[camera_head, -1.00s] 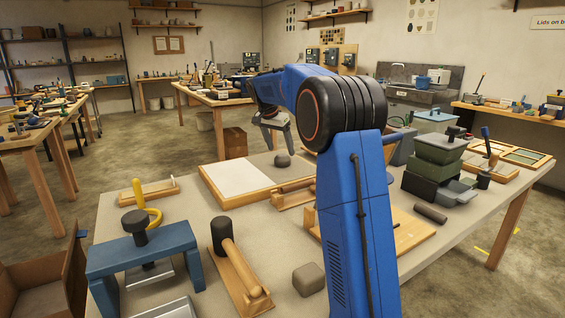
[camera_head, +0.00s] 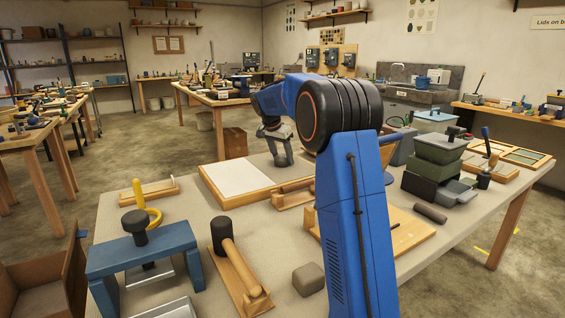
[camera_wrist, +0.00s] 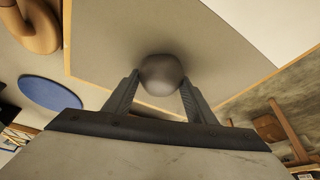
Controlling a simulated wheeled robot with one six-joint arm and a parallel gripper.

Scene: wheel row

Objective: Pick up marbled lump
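The marbled lump (camera_wrist: 161,74) is a rounded dark grey lump. In the wrist view it sits at the tips of my gripper (camera_wrist: 160,77), one finger to each side. The fingers are spread about as wide as the lump; I cannot tell whether they touch it.
A wooden-framed white board (camera_head: 240,178) lies just left of my gripper. A wooden holder with a roller (camera_head: 294,192) is nearer. A blue press stand (camera_head: 145,250), a brown block (camera_head: 308,279) and a green machine (camera_head: 438,160) also stand on the table.

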